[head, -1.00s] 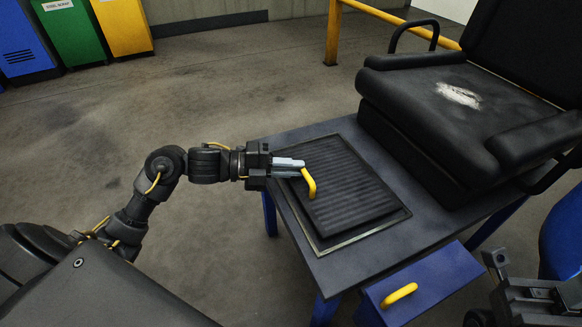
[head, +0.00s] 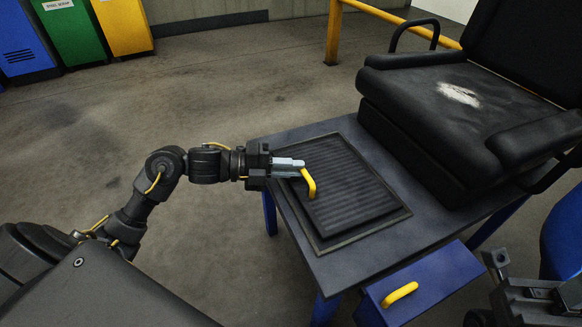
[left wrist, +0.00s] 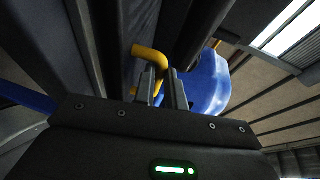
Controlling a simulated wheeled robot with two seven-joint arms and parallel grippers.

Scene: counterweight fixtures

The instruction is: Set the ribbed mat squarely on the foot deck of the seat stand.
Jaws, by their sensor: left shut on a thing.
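The ribbed mat (head: 350,188) is a dark panel with a yellow handle at its left edge. It lies flat over the framed area (head: 362,230) of the foot deck (head: 410,240), in front of the seat stand's black seat (head: 460,95). A strip of the frame shows along the mat's left and near edges; I cannot tell whether the mat rests fully on the deck. My left gripper (head: 302,168) is shut on the yellow handle, which also shows in the left wrist view (left wrist: 150,57). My right gripper (head: 530,280) is at the lower right, partly cut off.
A blue drawer (head: 430,285) with a yellow handle juts out at the deck's near side. A yellow rail (head: 333,35) stands behind. Blue, green and yellow bins (head: 75,35) are at the back left. The floor left of the deck is clear.

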